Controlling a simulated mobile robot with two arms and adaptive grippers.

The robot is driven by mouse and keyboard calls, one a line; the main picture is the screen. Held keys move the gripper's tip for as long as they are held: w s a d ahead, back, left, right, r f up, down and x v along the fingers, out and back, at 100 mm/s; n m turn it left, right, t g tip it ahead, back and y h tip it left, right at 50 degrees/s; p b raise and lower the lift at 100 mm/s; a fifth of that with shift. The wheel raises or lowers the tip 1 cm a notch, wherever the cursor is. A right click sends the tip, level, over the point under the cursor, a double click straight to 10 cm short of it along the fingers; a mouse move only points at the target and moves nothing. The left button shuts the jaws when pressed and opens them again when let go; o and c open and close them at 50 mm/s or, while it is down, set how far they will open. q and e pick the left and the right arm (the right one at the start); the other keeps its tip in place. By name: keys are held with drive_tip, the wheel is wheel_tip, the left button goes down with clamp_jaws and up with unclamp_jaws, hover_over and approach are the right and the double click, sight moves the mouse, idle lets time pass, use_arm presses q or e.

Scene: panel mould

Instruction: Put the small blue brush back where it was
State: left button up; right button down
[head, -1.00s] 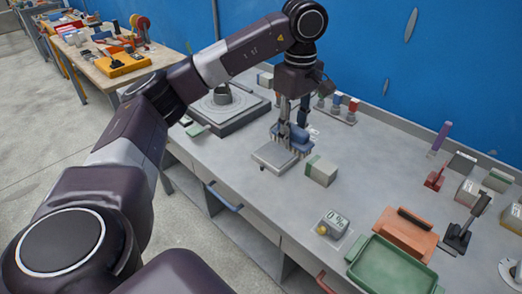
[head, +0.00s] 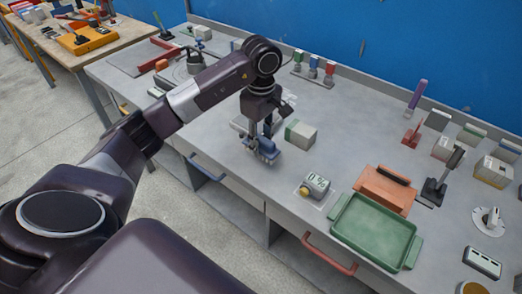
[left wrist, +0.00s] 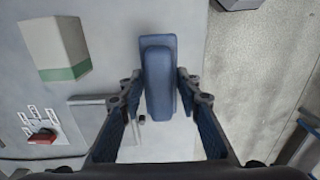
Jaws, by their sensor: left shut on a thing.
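My left gripper (head: 263,137) is shut on the small blue brush (head: 267,150), over the front part of the grey bench. In the left wrist view the brush (left wrist: 158,75) sits between the two fingers of my left gripper (left wrist: 160,98), its long blue back towards the camera. I cannot tell how far it is above the bench. A pale grey plate (head: 239,124) is partly hidden behind the gripper. A cream block with a green end (head: 300,134) stands just right of the brush. My right gripper is not in view.
A small meter with a yellow knob (head: 315,185), a green tray (head: 375,232) and an orange plate (head: 386,190) lie to the right. A rack of coloured bottles (head: 314,66) stands at the back. Bare bench lies between block and rack. The front edge (head: 222,178) is close to the gripper.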

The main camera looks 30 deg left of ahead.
sight(261, 153)
use_arm(q)
wheel_tip(261, 153, down, 4)
drive_tip(key=shift+f+p, duration=0.1)
drive_tip(key=shift+p, duration=0.25)
drive_tip(key=shift+f+b, duration=0.2)
drive_tip(key=shift+b, duration=0.1)
drive_tip(key=o, duration=1.1)
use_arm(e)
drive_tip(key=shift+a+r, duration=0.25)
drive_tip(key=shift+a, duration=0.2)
use_arm(q)
drive_tip(key=shift+r, duration=0.1)
